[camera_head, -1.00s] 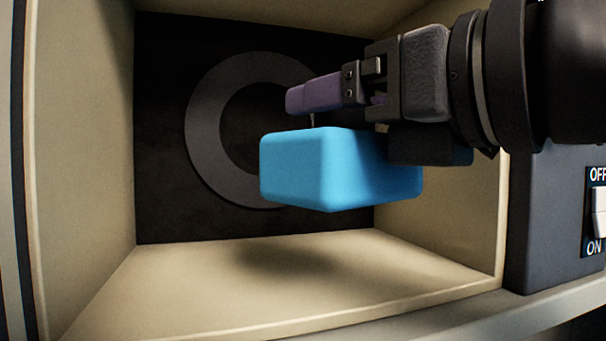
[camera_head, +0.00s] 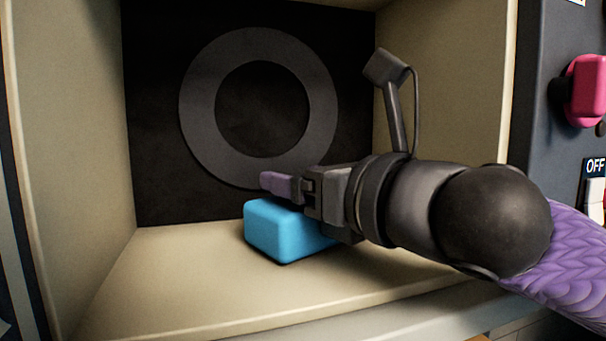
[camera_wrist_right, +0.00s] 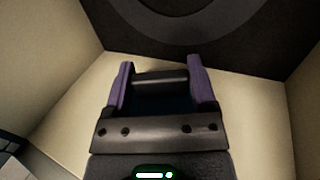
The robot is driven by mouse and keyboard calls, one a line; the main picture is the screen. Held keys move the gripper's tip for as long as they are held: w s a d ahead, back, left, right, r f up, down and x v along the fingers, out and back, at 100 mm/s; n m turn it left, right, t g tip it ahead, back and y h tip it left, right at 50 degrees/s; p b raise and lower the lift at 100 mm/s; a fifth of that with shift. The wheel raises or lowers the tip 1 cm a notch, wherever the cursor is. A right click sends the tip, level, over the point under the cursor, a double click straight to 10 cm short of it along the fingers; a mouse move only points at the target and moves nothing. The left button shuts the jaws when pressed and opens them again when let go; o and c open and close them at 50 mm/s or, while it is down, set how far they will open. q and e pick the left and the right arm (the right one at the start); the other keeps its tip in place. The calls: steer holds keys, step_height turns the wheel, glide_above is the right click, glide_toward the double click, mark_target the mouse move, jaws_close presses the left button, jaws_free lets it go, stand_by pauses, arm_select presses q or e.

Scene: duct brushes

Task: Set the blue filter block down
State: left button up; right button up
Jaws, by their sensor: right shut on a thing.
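The blue filter block (camera_head: 283,232) is low inside the beige box, just above or on the box floor (camera_head: 200,285); I cannot tell whether it touches. My right gripper (camera_head: 280,190) reaches in from the right and is shut on the block. One purple finger shows along the block's top; the other is hidden behind it. In the right wrist view the gripper (camera_wrist_right: 160,75) shows both purple fingers apart, with a dark area between them where the block is hard to make out. My left gripper is not in view.
The dark back wall carries a grey ring (camera_head: 205,115). Beige side walls bound the box, and its floor is clear left of the block. On the right, outside, are a dark panel with a pink knob (camera_head: 585,90) and an OFF-marked switch (camera_head: 594,195).

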steer(key=shift+f, duration=0.15)
steer(key=o, duration=1.2)
steer(key=shift+c, duration=0.2)
steer(key=shift+r, duration=0.3)
steer(key=b+v, duration=0.3)
steer(key=v, duration=0.8)
steer(key=shift+d+f, duration=0.15)
steer(key=shift+s+d, duration=0.25)
steer(key=shift+s, duration=0.15)
